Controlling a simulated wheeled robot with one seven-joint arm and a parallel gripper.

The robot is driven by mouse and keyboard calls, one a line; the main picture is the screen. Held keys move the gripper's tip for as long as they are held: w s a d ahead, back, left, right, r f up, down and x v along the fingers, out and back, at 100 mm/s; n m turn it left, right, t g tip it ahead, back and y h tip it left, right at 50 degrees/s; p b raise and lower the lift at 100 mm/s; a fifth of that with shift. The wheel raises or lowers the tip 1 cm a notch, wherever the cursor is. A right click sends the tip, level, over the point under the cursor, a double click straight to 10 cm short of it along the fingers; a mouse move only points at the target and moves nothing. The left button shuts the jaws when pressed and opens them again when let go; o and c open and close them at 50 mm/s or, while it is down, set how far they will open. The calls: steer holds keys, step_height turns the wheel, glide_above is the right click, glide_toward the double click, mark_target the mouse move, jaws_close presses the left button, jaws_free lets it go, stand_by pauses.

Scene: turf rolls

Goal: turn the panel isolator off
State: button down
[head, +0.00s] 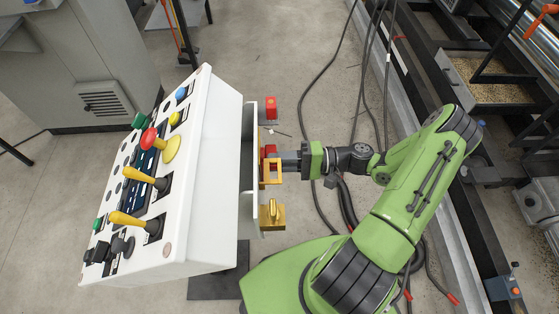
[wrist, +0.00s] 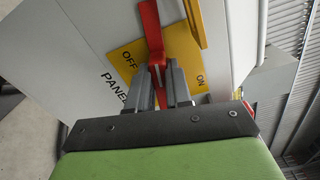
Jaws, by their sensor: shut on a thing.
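The panel isolator shows in the wrist view as a red handle (wrist: 151,28) on a yellow plate (wrist: 128,58). The plate reads OFF on the left and ON on the right, with "PANE..." lettering beside it, partly hidden. My gripper (wrist: 160,82) is shut on the red handle, one finger on each side near its lower end. The handle runs nearly upright in this view, between the two words. In the head view my gripper (head: 284,161) reaches the side of the white console, where a bit of red handle (head: 270,150) shows.
The white console (head: 222,130) carries yellow levers (head: 138,175) and a red mushroom button (head: 148,138) on its sloping face. Another red handle (head: 271,107) and a yellow knob (head: 272,214) flank my gripper. Black cables (head: 322,85) lie on the floor.

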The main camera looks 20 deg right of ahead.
steer(key=shift+f+n+b, duration=0.2)
steer(key=shift+n+b, duration=0.25)
steer(key=shift+n, duration=0.65)
steer(key=c, duration=1)
jaws_free()
steer(key=shift+a, duration=0.1)
steer(key=shift+c, duration=0.2)
steer(key=p+v, duration=0.2)
steer(key=v, duration=1.4)
